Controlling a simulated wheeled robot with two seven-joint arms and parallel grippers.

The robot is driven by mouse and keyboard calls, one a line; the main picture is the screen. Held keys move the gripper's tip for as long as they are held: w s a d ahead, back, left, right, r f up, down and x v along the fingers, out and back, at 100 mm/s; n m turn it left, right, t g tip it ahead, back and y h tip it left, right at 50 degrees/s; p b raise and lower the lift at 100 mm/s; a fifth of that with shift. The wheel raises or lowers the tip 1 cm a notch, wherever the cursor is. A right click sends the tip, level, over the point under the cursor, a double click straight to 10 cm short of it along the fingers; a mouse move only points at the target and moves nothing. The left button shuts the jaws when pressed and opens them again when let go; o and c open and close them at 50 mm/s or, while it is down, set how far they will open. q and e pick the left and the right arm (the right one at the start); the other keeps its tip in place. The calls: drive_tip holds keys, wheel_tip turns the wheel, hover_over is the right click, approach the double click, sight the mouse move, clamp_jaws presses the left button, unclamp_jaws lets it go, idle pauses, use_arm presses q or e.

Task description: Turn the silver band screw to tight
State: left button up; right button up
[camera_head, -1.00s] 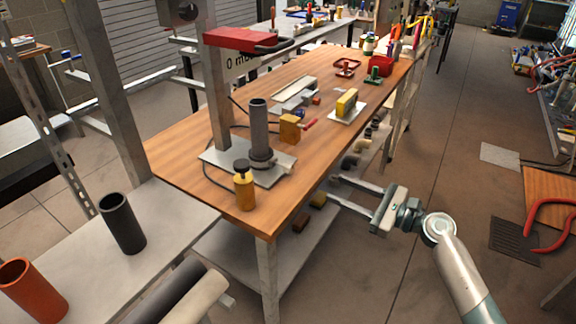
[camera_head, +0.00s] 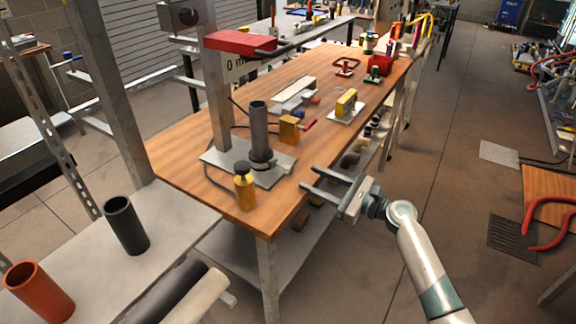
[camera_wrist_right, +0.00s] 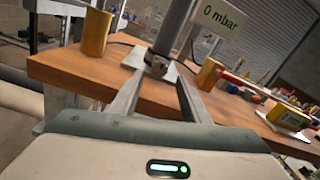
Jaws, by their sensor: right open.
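A grey upright pipe (camera_head: 259,130) stands on a metal plate (camera_head: 216,158) near the front of the wooden workbench. A silver band (camera_head: 262,164) goes around its foot; it also shows in the right wrist view (camera_wrist_right: 157,66), where a small lump sits on its near side. The screw itself is too small to make out clearly. My right gripper (camera_head: 309,178) is open and empty at the bench's right edge, right of the band and apart from it. In the right wrist view its fingers (camera_wrist_right: 161,80) point at the band, which appears between their tips. My left gripper is not in view.
A yellow block with a red handle (camera_head: 290,128) and a yellow piece on a white plate (camera_head: 346,106) stand behind. A "0 mbar" sign (camera_wrist_right: 218,20) is above. The bench's front right corner is clear.

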sight(292, 170)
drive_tip(key=x, duration=0.3)
drive_tip(key=shift+w+a+r+p, duration=0.15)
drive_tip(key=shift+p, duration=0.15)
drive_tip(key=x, duration=0.4)
drive_tip(key=shift+w+a+p, duration=0.3)
drive_tip(key=shift+p, duration=0.1)
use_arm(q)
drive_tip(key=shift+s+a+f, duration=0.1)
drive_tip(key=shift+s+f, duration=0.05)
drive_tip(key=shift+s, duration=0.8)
use_arm(e)
drive_tip(key=shift+w+a, duration=0.3)
drive_tip(key=shift+a, duration=0.1)
drive_tip(key=shift+c, duration=0.3)
drive_tip(key=c, duration=1)
